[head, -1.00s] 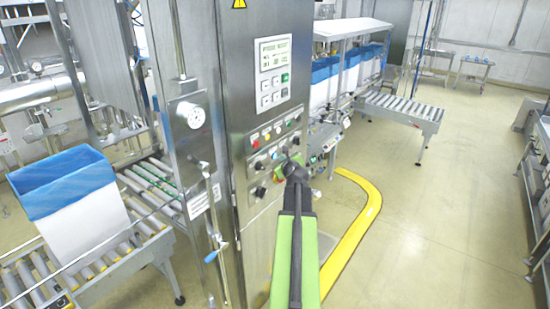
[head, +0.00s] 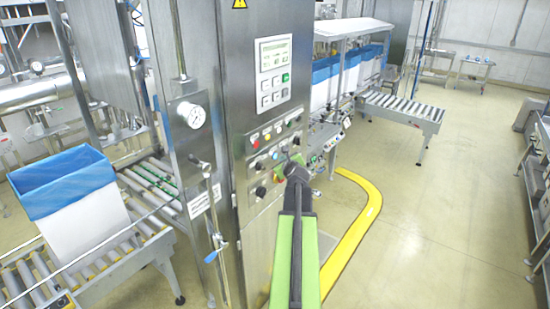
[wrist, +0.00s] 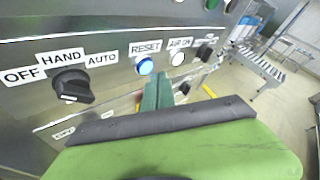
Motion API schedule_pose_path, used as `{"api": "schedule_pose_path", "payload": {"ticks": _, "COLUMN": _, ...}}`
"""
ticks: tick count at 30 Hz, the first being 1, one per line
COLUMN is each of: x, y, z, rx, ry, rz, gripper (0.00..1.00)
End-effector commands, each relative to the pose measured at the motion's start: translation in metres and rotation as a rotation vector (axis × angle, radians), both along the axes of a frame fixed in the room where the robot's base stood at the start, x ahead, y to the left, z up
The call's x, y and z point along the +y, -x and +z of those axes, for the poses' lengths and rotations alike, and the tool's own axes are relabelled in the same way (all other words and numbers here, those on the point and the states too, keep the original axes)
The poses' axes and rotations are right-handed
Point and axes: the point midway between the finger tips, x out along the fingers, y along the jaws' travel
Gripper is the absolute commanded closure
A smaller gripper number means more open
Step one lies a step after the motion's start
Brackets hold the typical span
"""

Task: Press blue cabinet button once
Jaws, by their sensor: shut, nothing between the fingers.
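The blue button (wrist: 145,66) is round, looks lit, and sits under a RESET label on the steel cabinet panel in the wrist view. In the head view the blue button (head: 274,155) is a small dot in the lower control row. My gripper (wrist: 157,85) is shut and empty, its green fingers pointing at the panel just right of and below the blue button. Whether the tips touch the panel I cannot tell. In the head view my gripper (head: 279,172) is mostly behind my arm.
A black OFF-HAND-AUTO knob (wrist: 72,85) is left of the button, and a white button (wrist: 177,58) is right of it. A display (head: 274,57) is above the controls. A yellow floor rail (head: 365,205) curves right of the cabinet, with open floor beyond.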

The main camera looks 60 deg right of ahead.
Motion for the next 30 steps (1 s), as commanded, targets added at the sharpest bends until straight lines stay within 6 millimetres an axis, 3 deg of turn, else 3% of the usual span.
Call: {"api": "schedule_pose_path", "payload": {"ticks": 30, "x": -0.001, "y": -0.010, "z": 0.000, "rx": 0.000, "ry": 0.001, "rz": -0.001, "gripper": 1.00}}
